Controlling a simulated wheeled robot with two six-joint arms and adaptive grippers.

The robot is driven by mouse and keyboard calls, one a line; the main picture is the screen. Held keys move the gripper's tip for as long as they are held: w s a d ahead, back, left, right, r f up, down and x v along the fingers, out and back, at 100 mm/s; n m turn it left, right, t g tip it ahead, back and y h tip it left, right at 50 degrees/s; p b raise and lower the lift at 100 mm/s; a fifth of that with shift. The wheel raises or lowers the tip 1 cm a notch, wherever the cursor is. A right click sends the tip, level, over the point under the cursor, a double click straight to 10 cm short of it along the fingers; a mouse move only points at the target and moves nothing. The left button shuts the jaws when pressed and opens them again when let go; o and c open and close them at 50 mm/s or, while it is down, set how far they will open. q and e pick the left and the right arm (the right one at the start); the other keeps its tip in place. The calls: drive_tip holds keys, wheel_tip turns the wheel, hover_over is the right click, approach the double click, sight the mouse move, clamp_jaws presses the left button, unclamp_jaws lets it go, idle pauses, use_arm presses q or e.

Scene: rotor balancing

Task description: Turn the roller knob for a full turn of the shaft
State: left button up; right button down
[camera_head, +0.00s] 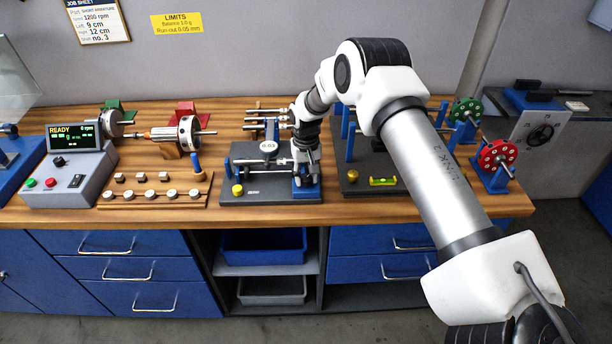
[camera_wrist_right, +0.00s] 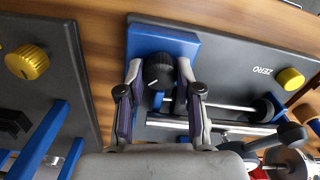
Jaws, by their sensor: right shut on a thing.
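The roller knob (camera_wrist_right: 158,68) is black and ribbed with a white mark, and stands in front of a blue block (camera_wrist_right: 175,40) in the right wrist view. My right gripper (camera_wrist_right: 158,82) has a finger on each side of the knob and is shut on it. In the head view the right gripper (camera_head: 304,172) is over the right end of the dark fixture plate (camera_head: 262,197), and the knob is hidden there. A thin silver shaft (camera_wrist_right: 232,106) runs beside the knob. A round dial gauge (camera_head: 268,146) reads about 0.03. My left gripper is not in view.
A yellow knob (camera_wrist_right: 290,78) marked ZERO is on the same plate. Right of it stands a dark base (camera_head: 360,187) with blue posts and a spirit level (camera_head: 383,181). Left are a wooden weight rack (camera_head: 150,204), a blue-handled tool (camera_head: 196,163) and a READY console (camera_head: 70,185).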

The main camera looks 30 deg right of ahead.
sight(306, 178)
drive_tip(key=shift+s+f, duration=0.1)
drive_tip(key=c, duration=0.8)
unclamp_jaws()
drive_tip(key=shift+o, duration=0.2)
wheel_tip(306, 178, up, 12)
